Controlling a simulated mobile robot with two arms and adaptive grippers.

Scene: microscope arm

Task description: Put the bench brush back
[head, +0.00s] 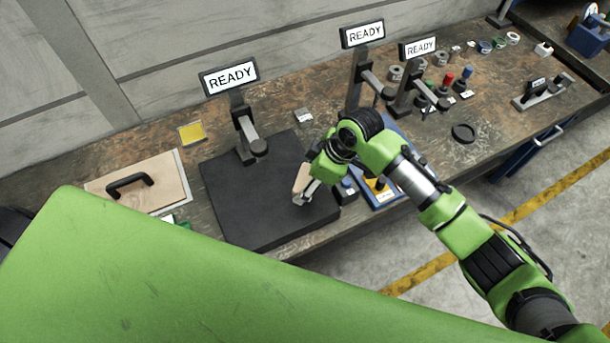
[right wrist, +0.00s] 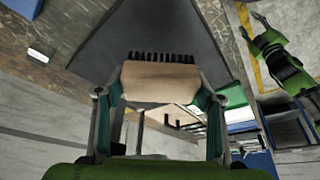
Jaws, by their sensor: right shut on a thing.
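The bench brush has a pale wooden block and a row of black bristles. It shows in the right wrist view (right wrist: 160,82) between the two fingers. In the head view its pale wood (head: 301,177) shows beside my gripper. My right gripper (head: 308,190) is shut on the brush and holds it over the right part of a dark square slab (head: 235,200). I cannot tell whether the bristles touch the slab. The arm hides part of the brush in the head view.
A READY display stand (head: 240,122) rises at the slab's back, with two more READY displays further right. A wooden board with a black handle (head: 130,184) lies left. A blue-edged tray (head: 388,197) is close right of my gripper. Several small parts lie at the far right.

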